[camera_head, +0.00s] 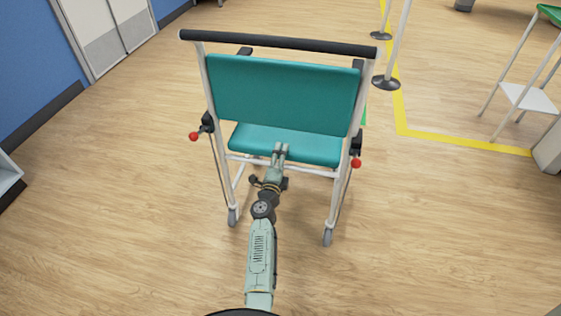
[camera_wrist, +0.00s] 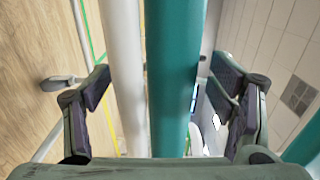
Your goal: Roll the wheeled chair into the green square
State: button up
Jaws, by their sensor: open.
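The wheeled chair (camera_head: 280,95) stands upright with its back toward me. It has a teal backrest and seat, a white frame and a black push bar (camera_head: 275,44) along the top. My gripper (camera_head: 281,148) is low behind the chair, in front of the rear edge of the seat. In the wrist view, my gripper (camera_wrist: 160,75) is open. A white tube (camera_wrist: 122,70) and the teal seat edge (camera_wrist: 172,80) lie between its fingers, with no visible grip on them. The green square (camera_head: 364,110) shows only as a thin strip beyond the chair's right side; its green line also shows in the wrist view (camera_wrist: 90,35).
White posts on dark round bases (camera_head: 386,82) stand beyond the chair at right, near a yellow floor line (camera_head: 465,141). A white-shelved stand (camera_head: 528,98) is at far right. A blue wall with cabinet doors (camera_head: 105,30) is at left. Floor around the chair is clear.

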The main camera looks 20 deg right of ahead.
jog(key=shift+c, duration=0.4)
grip_shut()
dwell(0.5)
